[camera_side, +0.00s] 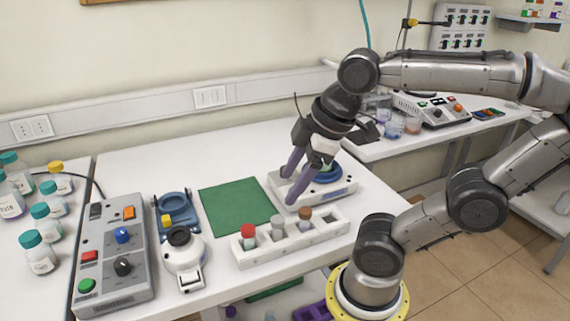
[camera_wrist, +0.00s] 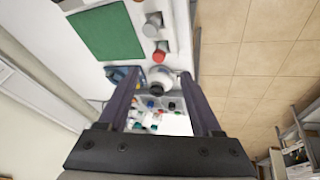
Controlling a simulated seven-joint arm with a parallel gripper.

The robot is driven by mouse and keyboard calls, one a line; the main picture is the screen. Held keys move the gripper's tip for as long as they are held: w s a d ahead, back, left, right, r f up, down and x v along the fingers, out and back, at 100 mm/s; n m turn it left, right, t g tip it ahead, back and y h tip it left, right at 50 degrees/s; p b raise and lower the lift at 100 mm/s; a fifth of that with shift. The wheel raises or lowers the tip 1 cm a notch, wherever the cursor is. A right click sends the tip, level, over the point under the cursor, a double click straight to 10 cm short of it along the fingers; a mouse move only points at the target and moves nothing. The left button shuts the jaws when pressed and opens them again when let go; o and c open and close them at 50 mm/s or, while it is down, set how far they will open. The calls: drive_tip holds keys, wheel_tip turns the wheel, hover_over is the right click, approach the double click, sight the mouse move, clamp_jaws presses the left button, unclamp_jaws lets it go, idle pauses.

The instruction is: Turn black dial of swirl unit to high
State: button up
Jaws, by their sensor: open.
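A grey control box (camera_side: 113,255) stands at the left of the table, with a black dial (camera_side: 122,266), a blue dial (camera_side: 122,235), and orange, red and green buttons. I cannot read its markings. My gripper (camera_side: 288,188) is open and empty, tilted down over the white device with a blue round top (camera_side: 335,189), well to the right of the control box. The fingers hide part of this device. In the wrist view the open fingers (camera_wrist: 160,82) frame small, blurred coloured controls, and the dial's setting is not readable.
A white rack (camera_side: 290,243) with capped vials stands in front of my gripper. A white instrument with a black top (camera_side: 183,255) and a blue holder (camera_side: 172,208) stand beside the control box. A green mat (camera_side: 237,205) lies flat. Several capped bottles (camera_side: 40,255) stand far left.

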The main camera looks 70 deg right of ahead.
drive_tip(key=w+d+r+n+g, duration=0.2)
drive_tip(key=w+d+r+n, duration=0.25)
drive_tip(key=w+d, duration=0.2)
drive_tip(key=w+d+g, duration=0.2)
drive_tip(key=w+d, duration=0.3)
drive_tip(key=d, duration=0.7)
drive_tip(key=d+f+m+g, duration=0.1)
drive_tip(key=d+f+m, duration=0.1)
drive_tip(key=d+f, duration=0.35)
drive_tip(key=f, duration=0.8)
drive_tip(key=s+f, duration=0.1)
drive_tip(key=f, duration=0.3)
drive_tip(key=shift+d+f, duration=0.1)
drive_tip(key=shift+d, duration=0.1)
clamp_jaws()
